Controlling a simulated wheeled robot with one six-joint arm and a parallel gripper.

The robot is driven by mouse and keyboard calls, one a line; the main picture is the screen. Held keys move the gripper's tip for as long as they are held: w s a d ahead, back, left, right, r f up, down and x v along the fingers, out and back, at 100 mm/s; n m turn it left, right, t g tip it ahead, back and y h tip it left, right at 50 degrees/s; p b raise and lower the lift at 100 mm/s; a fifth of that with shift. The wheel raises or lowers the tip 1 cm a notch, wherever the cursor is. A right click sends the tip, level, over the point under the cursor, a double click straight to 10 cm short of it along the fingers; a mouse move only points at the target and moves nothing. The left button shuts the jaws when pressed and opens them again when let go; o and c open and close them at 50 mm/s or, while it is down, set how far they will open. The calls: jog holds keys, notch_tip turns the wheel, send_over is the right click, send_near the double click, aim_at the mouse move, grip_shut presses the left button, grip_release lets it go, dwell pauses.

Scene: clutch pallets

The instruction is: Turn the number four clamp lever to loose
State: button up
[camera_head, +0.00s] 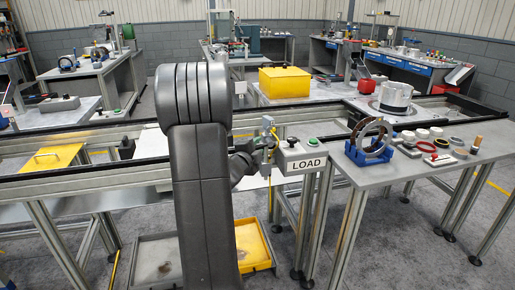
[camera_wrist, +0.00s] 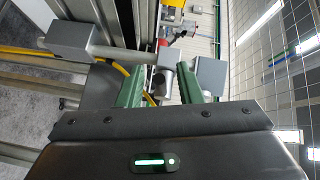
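No clamp lever with a readable number four shows in either view. In the wrist view my gripper (camera_wrist: 158,84) has two green fingers standing apart. A small grey cylindrical part (camera_wrist: 166,55) shows beyond and between the fingertips; I cannot tell whether it lies inside the grip. A grey block (camera_wrist: 74,39) with a rod is at the left, and another grey block (camera_wrist: 208,76) is just right of the right finger. In the head view my arm hides much of the middle, and my gripper is near the small grey upright device (camera_head: 267,126) beside the LOAD box (camera_head: 301,158).
A conveyor frame (camera_head: 90,181) runs across the middle. A grey bench (camera_head: 400,170) at right carries a blue ring fixture (camera_head: 369,150) and small parts. A silver housing (camera_head: 396,94) and yellow box (camera_head: 285,82) stand behind. A yellow cable (camera_wrist: 105,65) passes close to my gripper.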

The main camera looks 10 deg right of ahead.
jog(key=f+v, duration=0.1)
jog(key=v, duration=1.2)
jog(key=shift+s+r+b, duration=0.25)
jog(key=shift+r+b, duration=0.2)
jog(key=shift+r, duration=0.05)
jog(key=shift+a, duration=0.15)
jog(key=p+x, duration=0.1)
jog(key=x, duration=1.2)
jog(key=shift+w, duration=0.25)
jog(key=shift+w+d+f, duration=0.1)
jog(key=shift+w+d, duration=0.1)
jog(key=shift+d, duration=0.05)
jog(key=shift+s+n, duration=0.1)
jog(key=shift+n, duration=0.3)
jog(key=shift+f+t, duration=0.1)
jog(key=shift+t, duration=0.2)
